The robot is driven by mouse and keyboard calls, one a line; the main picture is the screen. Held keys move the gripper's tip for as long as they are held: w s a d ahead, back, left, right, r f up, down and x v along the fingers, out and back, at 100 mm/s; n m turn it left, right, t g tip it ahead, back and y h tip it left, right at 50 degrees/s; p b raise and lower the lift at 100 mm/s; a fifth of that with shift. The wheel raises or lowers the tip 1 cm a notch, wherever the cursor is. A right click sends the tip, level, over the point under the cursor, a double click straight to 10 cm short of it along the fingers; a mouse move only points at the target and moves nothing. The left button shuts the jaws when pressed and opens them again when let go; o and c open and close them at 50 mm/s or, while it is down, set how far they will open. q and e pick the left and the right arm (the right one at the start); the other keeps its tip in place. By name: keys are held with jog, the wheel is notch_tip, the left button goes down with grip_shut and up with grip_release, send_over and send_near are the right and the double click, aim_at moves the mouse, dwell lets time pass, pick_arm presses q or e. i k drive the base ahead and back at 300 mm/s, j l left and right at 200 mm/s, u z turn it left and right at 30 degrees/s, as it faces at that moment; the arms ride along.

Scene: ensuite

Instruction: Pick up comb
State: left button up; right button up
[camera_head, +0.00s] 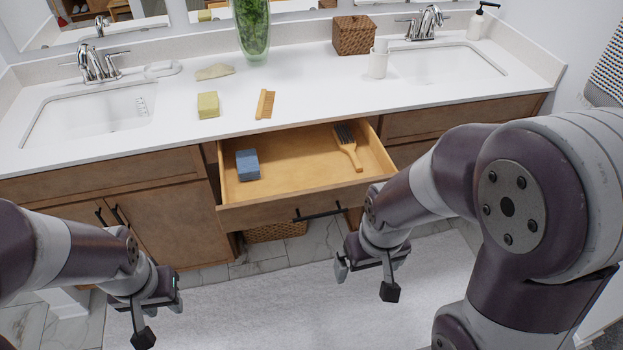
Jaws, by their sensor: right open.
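A small tan comb (265,104) lies on the white countertop, just behind the open drawer. My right gripper (366,278) is low in front of the drawer, to the right of its black handle. It is open and empty, well below and apart from the comb. My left gripper (160,308) is low in front of the left cabinet doors, far from the comb. Its fingers look apart with nothing between them.
The open drawer (300,187) juts out below the comb, holding a blue block (247,165) and a wooden brush (347,148). A yellow block (208,105), stone dish (214,72), glass vase (252,35), white cup (378,60) and wicker box (354,35) stand on the counter.

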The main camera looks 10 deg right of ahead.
aim_at(263, 110)
jog(key=i+j+z, duration=0.1)
jog(key=i+z, duration=0.2)
jog(key=i, duration=0.15)
jog(key=i+j+z, duration=0.3)
jog(key=i, duration=0.15)
jog(key=i+j+z, duration=0.25)
jog(key=i, duration=0.15)
jog(key=z, duration=0.8)
